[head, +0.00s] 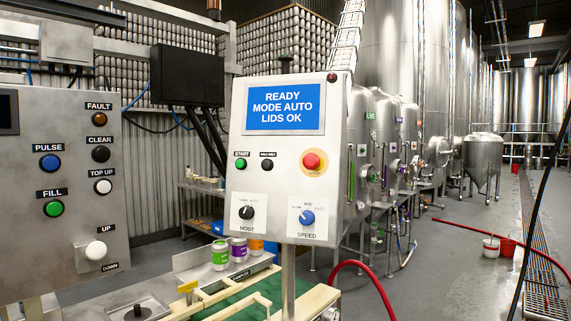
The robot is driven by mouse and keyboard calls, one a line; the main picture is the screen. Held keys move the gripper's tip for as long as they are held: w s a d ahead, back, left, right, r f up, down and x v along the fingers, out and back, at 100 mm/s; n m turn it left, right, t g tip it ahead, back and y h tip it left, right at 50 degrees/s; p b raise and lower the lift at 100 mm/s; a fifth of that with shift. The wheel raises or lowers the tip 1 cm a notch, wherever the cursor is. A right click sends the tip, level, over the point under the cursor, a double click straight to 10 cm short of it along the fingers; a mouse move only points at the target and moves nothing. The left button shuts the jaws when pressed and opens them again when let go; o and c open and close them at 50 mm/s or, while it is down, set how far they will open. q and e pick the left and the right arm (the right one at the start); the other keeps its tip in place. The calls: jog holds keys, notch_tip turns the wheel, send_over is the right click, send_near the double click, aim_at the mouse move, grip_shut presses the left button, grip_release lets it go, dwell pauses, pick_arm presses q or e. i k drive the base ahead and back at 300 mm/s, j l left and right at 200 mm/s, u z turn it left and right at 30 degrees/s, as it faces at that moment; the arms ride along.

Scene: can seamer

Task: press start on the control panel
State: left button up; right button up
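The control panel (288,188) is a light metal box on a post in the middle of the head view. Its blue screen (283,108) reads READY, MODE AUTO, LIDS OK. The green start button (241,164) is at the panel's left, below its START label. A black button (267,165) sits just right of it, and a red stop button (312,162) is further right. Below are a black MODE knob (246,212) and a blue SPEED knob (308,217). Nothing covers the start button. Neither of my grippers is in view.
A second panel (66,130) at the left has a green FILL button (53,209), a blue PULSE button (50,163) and other controls. Colored cans (220,256) stand below, behind the green conveyor (235,303). A red hose (372,272) curves at the right.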

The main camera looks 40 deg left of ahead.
aim_at(240, 163)
jog(key=u, duration=1.45)
